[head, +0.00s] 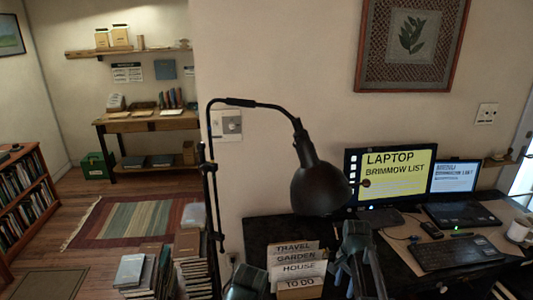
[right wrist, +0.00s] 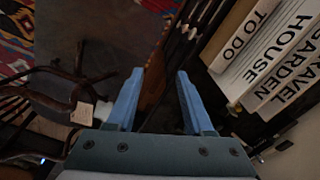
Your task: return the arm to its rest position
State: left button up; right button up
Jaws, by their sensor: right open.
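My right gripper (head: 360,250) shows in the head view in front of the dark desk, right of the labelled folders. In the right wrist view its two blue fingers (right wrist: 159,72) are apart, with nothing held between them. The folders (head: 297,268) read TRAVEL, GARDEN, HOUSE and TO DO; they also show at the upper right of the right wrist view (right wrist: 265,50), beside the fingers and apart from them. A dark part at the bottom of the head view may be my left arm; no left fingers can be made out.
A black desk lamp (head: 320,187) hangs left of the monitor (head: 395,175). A laptop (head: 455,180), keyboard (head: 458,253) and mug (head: 519,230) crowd the desk's right. Book stacks (head: 135,273) stand at the lower left. A striped rug (head: 135,222) lies on open floor behind.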

jog(key=s+a+n+h, duration=0.1)
jog(key=s+a+n, duration=1.4)
jog(key=a, duration=0.3)
jog(key=shift+s+a+n, duration=0.2)
jog(key=shift+s+n, duration=0.1)
jog(key=shift+s, duration=0.4)
dwell(0.9)
